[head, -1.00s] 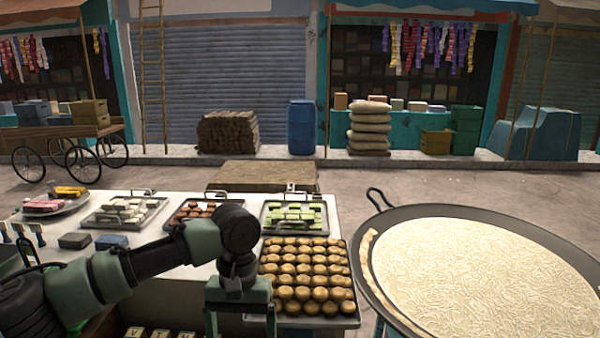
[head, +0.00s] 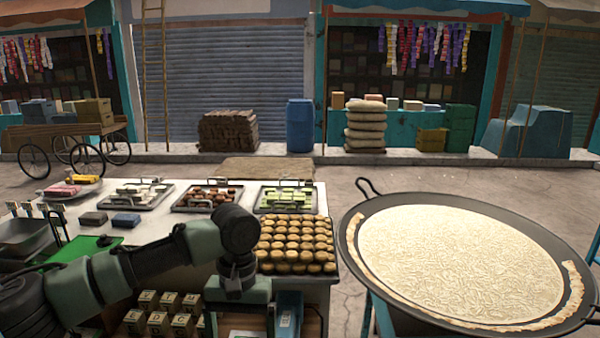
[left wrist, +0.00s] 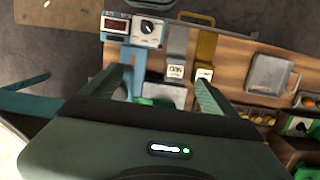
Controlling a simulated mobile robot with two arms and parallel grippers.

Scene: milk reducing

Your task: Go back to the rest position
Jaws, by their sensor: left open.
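My left arm comes in from the left in the head view. Its gripper (head: 240,326) hangs down at the bottom of the picture, in front of the stall counter, with its tips near the lower edge. In the left wrist view the two fingers of my left gripper (left wrist: 158,85) stand wide apart with nothing held between them. Beyond them lie a blue device (left wrist: 130,55) and a wooden shelf surface (left wrist: 228,68). My right gripper is in neither view.
A wide pan of milk (head: 470,250) stands at the right. A tray of round golden sweets (head: 298,242) and several sweet trays line the counter. A green board (head: 85,248) lies at left. Lettered blocks (head: 160,312) sit on a lower shelf. Open pavement lies behind.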

